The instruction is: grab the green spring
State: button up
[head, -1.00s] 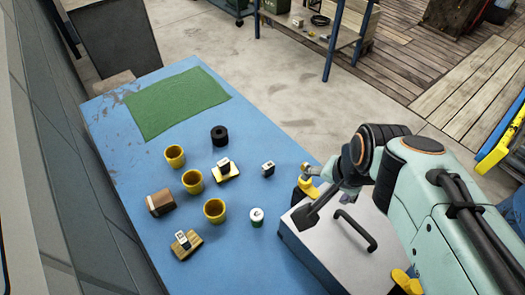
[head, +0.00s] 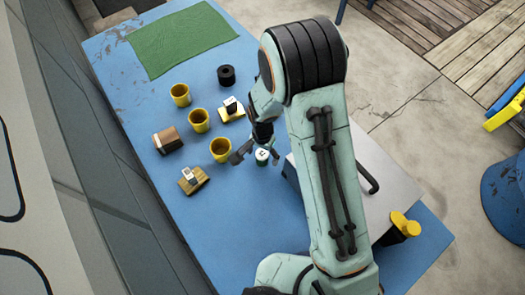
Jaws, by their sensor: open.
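A small round green piece with a white top (head: 262,157), which looks like the green spring, stands on the blue table (head: 235,215). My gripper (head: 256,158) is open, with its fingers pointing down around or just above this piece. One finger shows to its left and one to its right. I cannot tell whether either finger touches it. My arm hides the part of the table just behind the gripper.
Yellow cups (head: 220,149) stand close to the left of my gripper. A white-topped piece on a yellow base (head: 231,109), a black ring (head: 226,75), a brown block (head: 167,140) and a wooden block (head: 194,180) lie around. A grey box (head: 385,190) stands at right.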

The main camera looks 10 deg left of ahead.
jog(key=shift+f, duration=0.9)
grip_shut()
